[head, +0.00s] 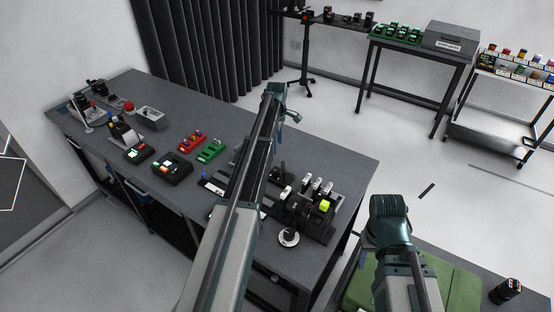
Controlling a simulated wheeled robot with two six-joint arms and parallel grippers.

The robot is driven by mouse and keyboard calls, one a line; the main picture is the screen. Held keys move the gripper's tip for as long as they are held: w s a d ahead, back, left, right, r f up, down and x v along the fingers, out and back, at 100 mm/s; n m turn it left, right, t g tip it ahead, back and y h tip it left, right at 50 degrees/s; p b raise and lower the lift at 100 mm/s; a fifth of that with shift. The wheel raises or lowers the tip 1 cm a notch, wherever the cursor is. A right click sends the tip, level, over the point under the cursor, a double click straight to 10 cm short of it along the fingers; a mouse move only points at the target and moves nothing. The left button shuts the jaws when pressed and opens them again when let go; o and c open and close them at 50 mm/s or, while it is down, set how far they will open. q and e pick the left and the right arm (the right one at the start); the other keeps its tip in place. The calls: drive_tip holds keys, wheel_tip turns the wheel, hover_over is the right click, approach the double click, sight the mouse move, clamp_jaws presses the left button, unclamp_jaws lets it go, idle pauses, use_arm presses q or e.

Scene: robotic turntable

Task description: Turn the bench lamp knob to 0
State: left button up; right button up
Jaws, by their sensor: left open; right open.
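A small round knob-like dial (288,237), pale with a dark centre, sits near the front right edge of the dark bench (330,160). It is likely the bench lamp knob, but no label or 0 mark can be read. My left arm reaches up across the bench, just left of the dial and apart from it. The fingers of my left gripper cannot be made out, and nothing held shows. My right arm stands at the lower right, beside the bench. Its fingers are hidden.
A black block with white levers and a yellow-green button (324,205) stands right beside the dial. Red (192,141) and green (211,151) units and dark button boxes (172,168) lie further left. A green mat (455,285) is at the lower right. Open floor lies beyond the bench.

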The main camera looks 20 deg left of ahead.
sight(277, 170)
use_arm(q)
drive_tip(key=m, duration=1.1)
drive_tip(key=shift+s+a, duration=0.1)
drive_tip(key=shift+s, duration=0.15)
drive_tip(key=shift+f, duration=0.1)
wheel_tip(277, 170, down, 14)
drive_tip(key=b, duration=1.4)
drive_tip(key=shift+w+r, duration=0.1)
drive_tip(key=shift+r, duration=0.1)
clamp_jaws()
